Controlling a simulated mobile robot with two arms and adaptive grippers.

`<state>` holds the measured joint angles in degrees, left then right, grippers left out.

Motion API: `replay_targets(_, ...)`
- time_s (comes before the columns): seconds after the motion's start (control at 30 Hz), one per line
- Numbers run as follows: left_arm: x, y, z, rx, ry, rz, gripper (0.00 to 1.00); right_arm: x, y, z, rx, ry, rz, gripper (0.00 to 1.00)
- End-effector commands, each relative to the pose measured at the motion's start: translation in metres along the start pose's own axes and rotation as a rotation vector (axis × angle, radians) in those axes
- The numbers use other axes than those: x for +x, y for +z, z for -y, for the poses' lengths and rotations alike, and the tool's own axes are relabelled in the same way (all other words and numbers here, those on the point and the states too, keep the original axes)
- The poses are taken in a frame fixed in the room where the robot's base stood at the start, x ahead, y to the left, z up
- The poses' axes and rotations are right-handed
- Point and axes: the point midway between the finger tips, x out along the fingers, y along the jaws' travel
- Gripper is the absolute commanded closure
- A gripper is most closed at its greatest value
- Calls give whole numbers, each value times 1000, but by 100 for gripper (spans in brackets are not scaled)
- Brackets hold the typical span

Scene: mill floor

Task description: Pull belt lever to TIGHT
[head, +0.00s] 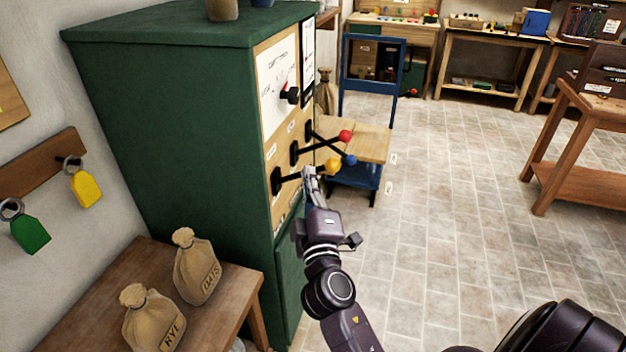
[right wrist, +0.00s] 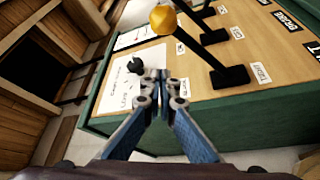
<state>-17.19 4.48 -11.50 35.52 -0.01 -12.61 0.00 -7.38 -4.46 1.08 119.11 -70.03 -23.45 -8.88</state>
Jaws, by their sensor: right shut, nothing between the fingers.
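Three levers with black arms stick out from the wooden panel of a green cabinet (head: 165,125). They end in a yellow knob (head: 333,165), a red knob (head: 345,136) and a blue knob (head: 350,160). My right gripper (head: 311,174) is shut and empty, just below and left of the yellow knob in the head view. In the right wrist view, the yellow knob (right wrist: 163,19) shows beyond the closed fingertips (right wrist: 161,88), apart from them. My left gripper is out of view.
A black dial knob (head: 290,95) sits on a white chart above the levers. A small wood-topped blue stand (head: 365,143) is just behind them. Sacks (head: 196,268) lie on a wooden table (head: 225,305) at the front left. Tiled floor to the right is clear.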

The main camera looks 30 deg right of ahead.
Motion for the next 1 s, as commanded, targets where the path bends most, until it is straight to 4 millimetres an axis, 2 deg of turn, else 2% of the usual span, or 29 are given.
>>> replay_targets(0.03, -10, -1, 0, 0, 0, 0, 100, 14, -2, -6, -2, 3, 0, 100)
replay_targets(0.27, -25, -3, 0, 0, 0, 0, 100, 60, -1, -5, -1, 2, 0, 100)
replay_targets(0.3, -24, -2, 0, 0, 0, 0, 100, 55, 9, 0, -4, -4, 4, 100)
replay_targets(0.4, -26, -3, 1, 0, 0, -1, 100, 49, 23, 0, -4, -2, 2, 100)
replay_targets(0.53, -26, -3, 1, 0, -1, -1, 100, 45, 34, 0, -1, -1, 0, 100)
replay_targets(1.0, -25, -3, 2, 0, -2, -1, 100, 43, 39, 0, 2, 0, 0, 100)
